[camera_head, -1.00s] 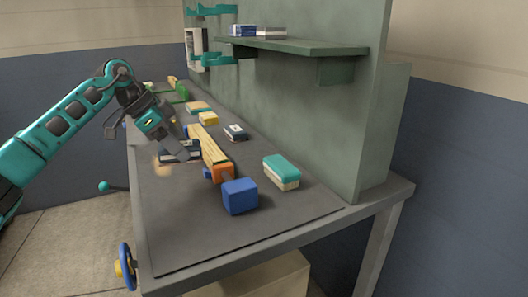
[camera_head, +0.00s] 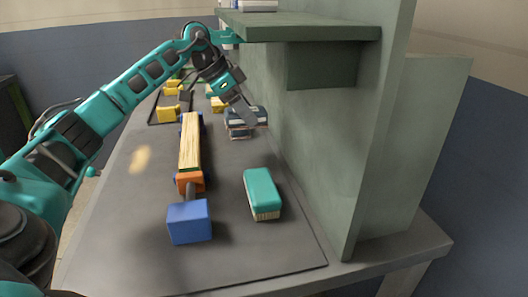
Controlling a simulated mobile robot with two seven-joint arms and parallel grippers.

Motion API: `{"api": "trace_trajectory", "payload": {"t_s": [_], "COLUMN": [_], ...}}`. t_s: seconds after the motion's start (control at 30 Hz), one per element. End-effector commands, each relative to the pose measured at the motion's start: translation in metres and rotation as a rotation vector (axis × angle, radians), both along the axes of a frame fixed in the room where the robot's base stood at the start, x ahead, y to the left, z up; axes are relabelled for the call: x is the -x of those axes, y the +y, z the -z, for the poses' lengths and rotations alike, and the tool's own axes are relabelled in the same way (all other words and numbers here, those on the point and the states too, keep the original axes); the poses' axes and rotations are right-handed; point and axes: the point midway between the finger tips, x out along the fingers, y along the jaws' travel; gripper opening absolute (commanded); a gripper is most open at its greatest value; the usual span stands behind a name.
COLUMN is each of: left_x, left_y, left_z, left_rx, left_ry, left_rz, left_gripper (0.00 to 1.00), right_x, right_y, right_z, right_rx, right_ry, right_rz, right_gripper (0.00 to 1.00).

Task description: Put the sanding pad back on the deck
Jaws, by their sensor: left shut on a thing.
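My left gripper (camera_head: 248,119) reaches in over the bench from the left. It is shut on a dark block with pale bands, likely the sanding pad (camera_head: 237,130), low over the dark grey deck (camera_head: 120,215) near the back panel. The fingers partly hide the pad. A similar dark-and-white block shows close by, and I cannot tell whether the two touch. It is too small to tell if the pad rests on the deck. My right gripper is not in view.
A long wood blank (camera_head: 190,145) with an orange end piece (camera_head: 189,181) and a blue block (camera_head: 190,222) lies mid-bench. A teal-topped cream block (camera_head: 262,193) stands to its right. A green shelf (camera_head: 300,27) overhangs the back.

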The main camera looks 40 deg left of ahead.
Motion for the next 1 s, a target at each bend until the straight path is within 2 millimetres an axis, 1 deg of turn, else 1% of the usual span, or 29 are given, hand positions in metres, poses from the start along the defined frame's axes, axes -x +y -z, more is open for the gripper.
{"api": "trace_trajectory", "payload": {"t_s": [0.07, 0.2, 0.3, 0.53, 0.7, 0.8, 0.97, 1.0], "left_x": [0.000, 0.001, 0.001, 0.001, 0.001, 0.001, 0.000, 0.001], "left_y": [0.000, 0.000, 0.000, 0.000, 0.000, 0.000, 0.000, 0.000], "left_z": [0.008, 0.036, 0.052, 0.070, 0.095, 0.101, 0.100, 0.101], "left_rx": [0.000, 0.000, 0.000, 0.000, 0.000, 0.000, -0.001, -0.001], "left_ry": [0.001, 0.005, 0.003, 0.001, 0.003, 0.000, 0.001, 0.002], "left_rz": [-0.001, -0.001, 0.000, 0.001, 0.000, 0.000, 0.000, 0.001], "left_gripper": [0.33, 0.33, 0.33, 0.33, 0.33, 0.33, 0.33, 0.70], "right_x": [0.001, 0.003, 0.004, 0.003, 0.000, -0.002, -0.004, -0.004], "right_y": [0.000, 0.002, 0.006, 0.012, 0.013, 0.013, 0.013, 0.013], "right_z": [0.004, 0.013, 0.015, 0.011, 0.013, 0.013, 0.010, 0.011], "right_rx": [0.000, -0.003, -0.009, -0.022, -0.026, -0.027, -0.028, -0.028], "right_ry": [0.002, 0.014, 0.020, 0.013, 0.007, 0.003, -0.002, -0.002], "right_rz": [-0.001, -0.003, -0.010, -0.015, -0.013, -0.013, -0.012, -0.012], "right_gripper": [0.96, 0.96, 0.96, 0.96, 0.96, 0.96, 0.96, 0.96]}}
